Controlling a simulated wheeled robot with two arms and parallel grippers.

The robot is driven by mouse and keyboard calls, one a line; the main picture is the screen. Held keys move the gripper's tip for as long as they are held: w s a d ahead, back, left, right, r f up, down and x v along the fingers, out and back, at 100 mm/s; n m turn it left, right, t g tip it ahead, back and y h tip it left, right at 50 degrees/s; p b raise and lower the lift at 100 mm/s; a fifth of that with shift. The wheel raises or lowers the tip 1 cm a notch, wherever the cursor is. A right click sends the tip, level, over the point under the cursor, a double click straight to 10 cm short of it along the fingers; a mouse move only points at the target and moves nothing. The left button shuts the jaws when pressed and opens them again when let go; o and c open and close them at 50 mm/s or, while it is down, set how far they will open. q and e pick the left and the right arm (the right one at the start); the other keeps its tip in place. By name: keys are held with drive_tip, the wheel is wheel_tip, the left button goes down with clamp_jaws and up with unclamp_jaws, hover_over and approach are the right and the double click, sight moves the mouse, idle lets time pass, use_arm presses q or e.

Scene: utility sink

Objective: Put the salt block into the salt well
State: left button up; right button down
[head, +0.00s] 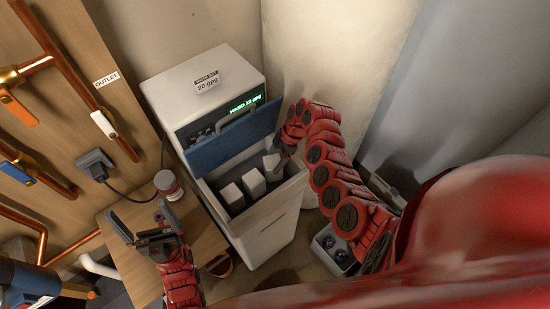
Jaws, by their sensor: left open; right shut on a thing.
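The white softener cabinet (272,237) stands in the middle of the head view with its blue lid (232,145) raised. Its open salt well (213,203) shows below the lid. Two white salt blocks (231,197) (253,182) stand side by side in the well. My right gripper (281,152) is over the right end of the well, shut on a third white salt block (270,164), which looks tilted. Its lower part is hidden, so I cannot tell whether it touches the bottom. My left gripper (145,230) is open and empty, left of the cabinet, above the wooden table.
Copper pipes with valve handles (104,124) and a plugged outlet (96,163) are on the left board. A grey box (333,247) sits right of the cabinet.

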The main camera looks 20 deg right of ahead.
unclamp_jaws()
drive_tip(key=shift+r, duration=0.2)
drive_tip(key=shift+w+d+r+b, duration=0.1)
drive_tip(key=shift+d+r+b, duration=0.15)
drive_tip(key=shift+r+b, duration=0.1)
drive_tip(key=b+v, duration=0.1)
drive_tip(key=v, duration=0.2)
drive_tip(key=p+v, duration=0.1)
drive_tip(key=v, duration=0.6)
drive_tip(key=shift+r, duration=0.4)
